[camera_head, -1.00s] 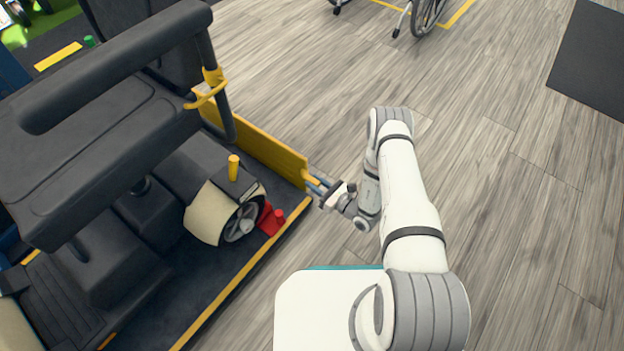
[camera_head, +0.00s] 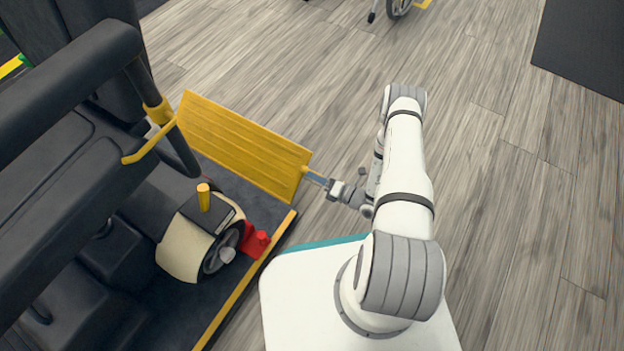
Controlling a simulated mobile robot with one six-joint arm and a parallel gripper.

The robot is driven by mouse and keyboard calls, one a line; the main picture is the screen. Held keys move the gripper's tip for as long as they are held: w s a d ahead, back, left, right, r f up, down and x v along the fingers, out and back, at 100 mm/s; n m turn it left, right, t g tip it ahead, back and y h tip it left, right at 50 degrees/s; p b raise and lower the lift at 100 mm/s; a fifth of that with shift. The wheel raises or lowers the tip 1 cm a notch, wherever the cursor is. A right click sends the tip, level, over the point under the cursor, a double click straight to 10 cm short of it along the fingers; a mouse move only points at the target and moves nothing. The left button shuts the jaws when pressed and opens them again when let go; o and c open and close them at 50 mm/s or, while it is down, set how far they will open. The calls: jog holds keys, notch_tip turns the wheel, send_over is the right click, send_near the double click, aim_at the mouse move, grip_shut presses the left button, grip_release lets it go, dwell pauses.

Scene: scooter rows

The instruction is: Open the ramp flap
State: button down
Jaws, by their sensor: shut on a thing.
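The ramp flap (camera_head: 240,147) is a yellow ribbed panel along the far edge of the dark scooter platform. It stands tilted, leaning outward from the platform, with its broad inner face showing. My gripper (camera_head: 312,177) is at the flap's right end and shut on its edge near the upper right corner. The fingertips are small and partly hidden against the flap. A yellow hooked latch bar (camera_head: 150,140) sits by the dark post at the flap's left end, apart from the panel.
A scooter with a cream wheel cover (camera_head: 180,250) and a red block (camera_head: 256,241) stands on the yellow-edged platform. Wood floor (camera_head: 480,200) is clear beyond the flap and to the right. A wheelchair wheel (camera_head: 398,6) shows at the top, a dark mat (camera_head: 585,45) at upper right.

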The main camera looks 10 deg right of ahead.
jog(key=w+d+f+m, duration=0.1)
jog(key=f+m, duration=0.1)
jog(key=w+d+f+m, duration=0.1)
jog(key=f+m, duration=0.1)
jog(key=w+d+f+m, duration=0.1)
jog(key=f+m, duration=0.1)
jog(key=shift+b, duration=0.4)
jog(key=shift+w+d+f, duration=0.1)
jog(key=shift+w+f, duration=0.05)
jog(key=shift+f, duration=0.65)
jog(key=c, duration=1.2)
grip_release()
jog(key=shift+o, duration=0.2)
jog(key=shift+p+v, duration=1.15)
jog(key=shift+v, duration=2.8)
